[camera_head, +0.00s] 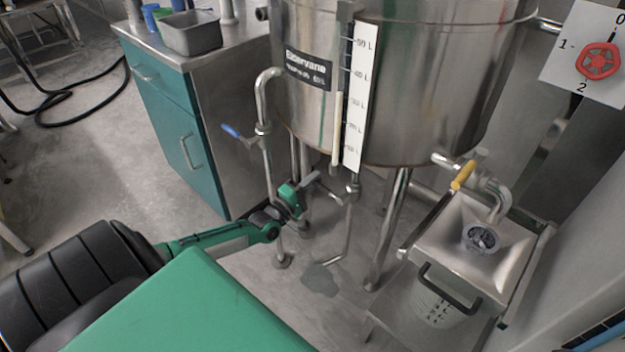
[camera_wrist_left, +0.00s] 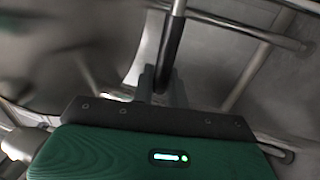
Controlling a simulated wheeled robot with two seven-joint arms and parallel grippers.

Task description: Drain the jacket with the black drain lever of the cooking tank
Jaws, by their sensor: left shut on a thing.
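The steel cooking tank (camera_head: 430,90) stands on legs, with a white litre scale on its front. My left gripper (camera_head: 312,184) is under the tank, beside the thin drain pipe (camera_head: 348,225). In the left wrist view, the black drain lever (camera_wrist_left: 171,45) runs down between the fingers of my left gripper (camera_wrist_left: 162,85), which is shut on it. In the head view the gripper largely hides the lever. My right gripper is not in view.
A blue-handled valve pipe (camera_head: 265,120) stands left of the scale. A yellow-handled outlet (camera_head: 463,176) is over a steel tray (camera_head: 450,240) and a bucket (camera_head: 437,303) at right. A teal cabinet (camera_head: 180,130) is left. A dark patch (camera_head: 320,280) marks the floor.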

